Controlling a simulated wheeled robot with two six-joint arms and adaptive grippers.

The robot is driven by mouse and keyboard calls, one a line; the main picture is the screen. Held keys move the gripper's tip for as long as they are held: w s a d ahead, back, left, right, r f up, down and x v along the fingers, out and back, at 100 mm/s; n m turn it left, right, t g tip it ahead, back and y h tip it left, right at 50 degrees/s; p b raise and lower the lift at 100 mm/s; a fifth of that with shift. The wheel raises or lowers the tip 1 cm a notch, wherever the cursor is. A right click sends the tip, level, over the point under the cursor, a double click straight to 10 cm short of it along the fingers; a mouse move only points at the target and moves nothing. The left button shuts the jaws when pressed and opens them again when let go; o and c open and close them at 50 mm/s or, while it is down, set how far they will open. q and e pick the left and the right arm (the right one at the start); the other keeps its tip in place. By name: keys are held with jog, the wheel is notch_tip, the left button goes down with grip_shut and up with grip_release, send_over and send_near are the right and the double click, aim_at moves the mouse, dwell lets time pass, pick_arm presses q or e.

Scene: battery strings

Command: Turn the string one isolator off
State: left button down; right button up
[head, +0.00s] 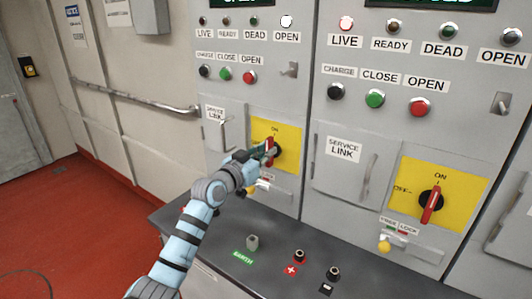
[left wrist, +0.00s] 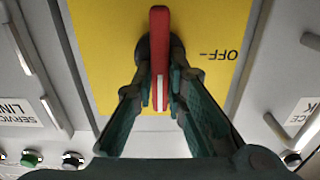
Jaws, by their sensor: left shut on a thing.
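The left panel's isolator has a red handle (head: 270,147) on a yellow plate (head: 291,134) marked ON at the top. My left gripper (head: 264,154) is shut on this handle, hiding part of it. In the left wrist view the red handle (left wrist: 159,40) stands upright between the fingers (left wrist: 161,88), which touch both its sides. The yellow plate (left wrist: 105,45) shows OFF upside down beside the handle, which does not point at that label. The panel titles are cut off, so I cannot read which string this is. My right gripper is out of view.
The right panel's isolator handle (head: 432,206) points toward ON. A dark ledge (head: 226,228) with terminals lies below. A handrail (head: 140,98) runs along the left wall.

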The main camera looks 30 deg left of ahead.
pick_arm(q)
jog(key=shift+a+f+n+p, duration=0.15)
jog(key=shift+n+p, duration=1.1)
jog(key=shift+n, duration=1.75)
jog(key=shift+a+f+n+p, duration=0.2)
jog(key=shift+n+p, duration=1)
jog(key=shift+n, duration=1.8)
jog(key=shift+a+f+n+p, duration=0.15)
jog(key=shift+n+p, duration=1.1)
jog(key=shift+n, duration=1.75)
jog(key=c, duration=1.6)
grip_release()
